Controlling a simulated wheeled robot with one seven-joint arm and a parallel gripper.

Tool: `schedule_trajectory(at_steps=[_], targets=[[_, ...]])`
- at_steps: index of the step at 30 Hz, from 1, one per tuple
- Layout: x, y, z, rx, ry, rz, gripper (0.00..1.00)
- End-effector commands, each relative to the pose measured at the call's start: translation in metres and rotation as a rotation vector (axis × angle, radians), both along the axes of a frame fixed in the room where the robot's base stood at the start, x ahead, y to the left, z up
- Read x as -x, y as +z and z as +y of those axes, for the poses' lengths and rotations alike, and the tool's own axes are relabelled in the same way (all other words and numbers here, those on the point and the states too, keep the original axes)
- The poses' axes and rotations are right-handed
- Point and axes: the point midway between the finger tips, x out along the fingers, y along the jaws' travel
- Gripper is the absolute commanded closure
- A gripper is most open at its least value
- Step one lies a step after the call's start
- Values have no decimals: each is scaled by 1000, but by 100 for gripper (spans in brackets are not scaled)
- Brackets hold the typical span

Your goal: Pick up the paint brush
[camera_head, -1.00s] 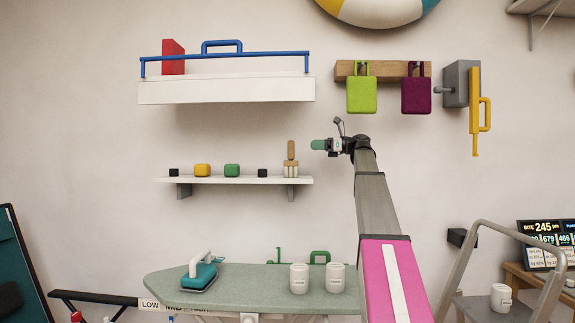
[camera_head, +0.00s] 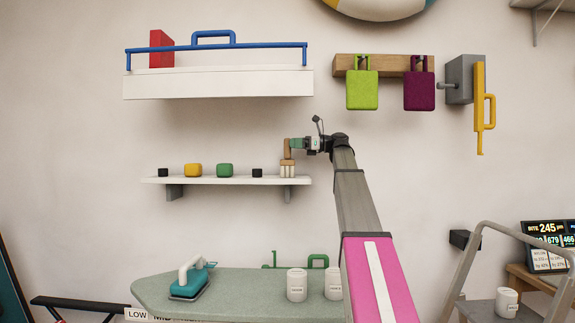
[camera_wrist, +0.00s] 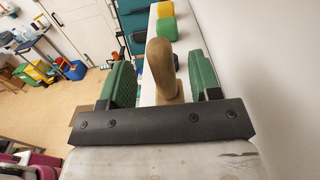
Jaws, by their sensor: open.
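The paint brush (camera_head: 287,162) stands upright at the right end of the lower wall shelf, its tan wooden handle up and its pale bristles down on the shelf. My gripper (camera_head: 296,144) is open at the height of the handle, coming in level from the right. In the wrist view the handle (camera_wrist: 160,68) shows between the two green fingers (camera_wrist: 162,82), with a gap on each side. Whether the fingertips reach past the handle is hard to tell.
The white lower shelf (camera_head: 220,180) also holds a black block (camera_head: 257,173), a green block (camera_head: 224,170) and a yellow block (camera_head: 193,170). A thick white upper shelf (camera_head: 220,84) hangs above. Below is an ironing board (camera_head: 240,284) with an iron (camera_head: 190,280) and mugs (camera_head: 297,285).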

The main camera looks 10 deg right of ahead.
Motion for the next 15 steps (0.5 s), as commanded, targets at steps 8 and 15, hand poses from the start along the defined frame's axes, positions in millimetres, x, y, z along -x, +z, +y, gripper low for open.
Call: schedule_trajectory(at_steps=[8,15], targets=[[-8,2,34,1,2,0,43],[-11,2,47,0,-1,0,43]])
